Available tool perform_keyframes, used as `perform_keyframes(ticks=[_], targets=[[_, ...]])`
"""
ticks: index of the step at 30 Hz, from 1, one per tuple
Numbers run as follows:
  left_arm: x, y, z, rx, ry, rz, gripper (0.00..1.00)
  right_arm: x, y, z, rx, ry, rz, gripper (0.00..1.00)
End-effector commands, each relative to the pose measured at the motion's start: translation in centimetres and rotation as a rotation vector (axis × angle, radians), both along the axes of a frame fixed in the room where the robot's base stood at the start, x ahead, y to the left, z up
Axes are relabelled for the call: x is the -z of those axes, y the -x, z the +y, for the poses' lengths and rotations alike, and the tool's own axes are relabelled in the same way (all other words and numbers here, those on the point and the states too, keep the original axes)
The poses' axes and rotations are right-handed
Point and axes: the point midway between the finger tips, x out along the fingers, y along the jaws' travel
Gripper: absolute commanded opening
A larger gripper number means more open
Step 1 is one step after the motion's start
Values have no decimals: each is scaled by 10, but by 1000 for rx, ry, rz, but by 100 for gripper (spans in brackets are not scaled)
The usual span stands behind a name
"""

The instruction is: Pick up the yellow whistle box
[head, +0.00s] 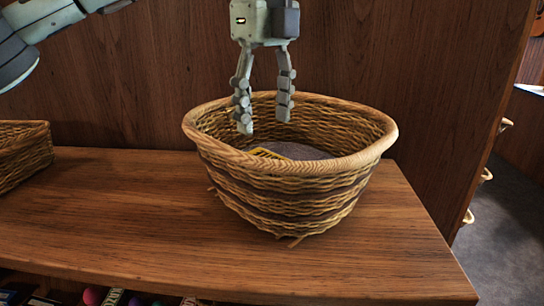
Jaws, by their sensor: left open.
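The yellow whistle box (268,153) lies inside the round wicker basket (290,205). Only a small yellow part of it shows above the basket's near rim; the rest is hidden. A grey surface shows beside it on the basket's bottom. My left gripper (264,126) points down into the basket's opening, above and close to the yellow box. Its two fingers are apart with nothing between them. The fingertips are a little below the level of the back rim. My right gripper is not in view.
The basket stands on a wooden shelf (110,225) near its right end. Another wicker basket (22,155) is cut off at the left edge. A wooden panel (150,90) rises close behind. Several small items sit below the shelf's front edge. The shelf between the baskets is clear.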

Motion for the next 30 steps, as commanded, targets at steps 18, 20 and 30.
perform_keyframes(ticks=[18,20,30], targets=[[60,-3,-13,-16,15,29,59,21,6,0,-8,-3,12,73],[70,-3,-13,-18,15,27,59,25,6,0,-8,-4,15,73],[83,-3,-13,-19,16,24,56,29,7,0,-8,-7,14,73]])
